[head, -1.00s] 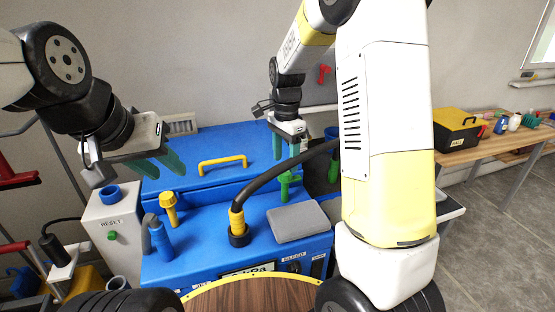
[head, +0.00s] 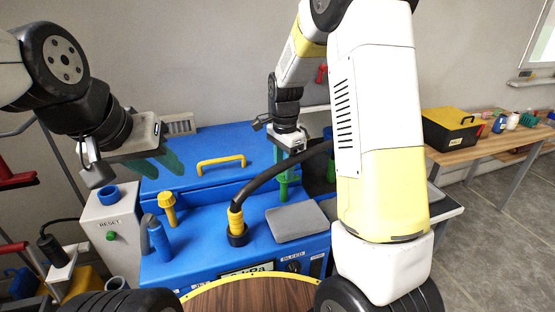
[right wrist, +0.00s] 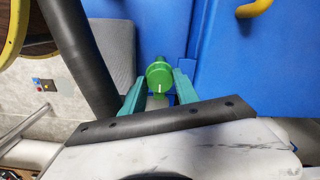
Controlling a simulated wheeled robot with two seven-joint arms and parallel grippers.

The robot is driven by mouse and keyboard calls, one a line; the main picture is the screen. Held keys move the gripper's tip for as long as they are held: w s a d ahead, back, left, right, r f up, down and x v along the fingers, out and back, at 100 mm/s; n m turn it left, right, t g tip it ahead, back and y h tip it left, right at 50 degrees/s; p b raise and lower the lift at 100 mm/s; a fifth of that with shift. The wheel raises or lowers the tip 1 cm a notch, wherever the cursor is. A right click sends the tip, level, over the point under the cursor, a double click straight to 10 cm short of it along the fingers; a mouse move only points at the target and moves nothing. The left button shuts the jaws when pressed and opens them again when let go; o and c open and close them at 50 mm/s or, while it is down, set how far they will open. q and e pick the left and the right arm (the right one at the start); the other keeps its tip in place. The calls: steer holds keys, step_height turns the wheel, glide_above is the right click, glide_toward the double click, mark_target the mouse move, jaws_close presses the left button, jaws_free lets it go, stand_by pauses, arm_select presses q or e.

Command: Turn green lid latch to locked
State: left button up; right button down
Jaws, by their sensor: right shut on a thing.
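The green lid latch (head: 284,191) stands at the right front of the blue chamber's lid (head: 212,150). My right gripper (head: 289,168) reaches down to it from above. In the right wrist view the round green knob of the latch (right wrist: 159,76), with a white mark, sits between the teal fingers of my right gripper (right wrist: 159,92), which is shut on it. The latch's lower part is partly hidden. My left gripper (head: 160,165) hangs above the lid's left side, empty, its green fingers apart.
A black hose with a yellow collar (head: 236,220) runs up from the blue chamber beside a grey pad (head: 300,222). A yellow lid handle (head: 221,164), yellow knob (head: 168,208) and blue handle (head: 158,240) stand nearby. My right arm covers the right side.

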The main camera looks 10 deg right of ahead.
steer(key=shift+n, duration=0.3)
steer(key=n, duration=0.3)
steer(key=shift+n, duration=0.3)
steer(key=n, duration=0.4)
steer(key=shift+n, duration=0.3)
steer(key=n, duration=0.4)
steer(key=shift+n, duration=2.4)
steer(key=c, duration=0.9)
jaws_free()
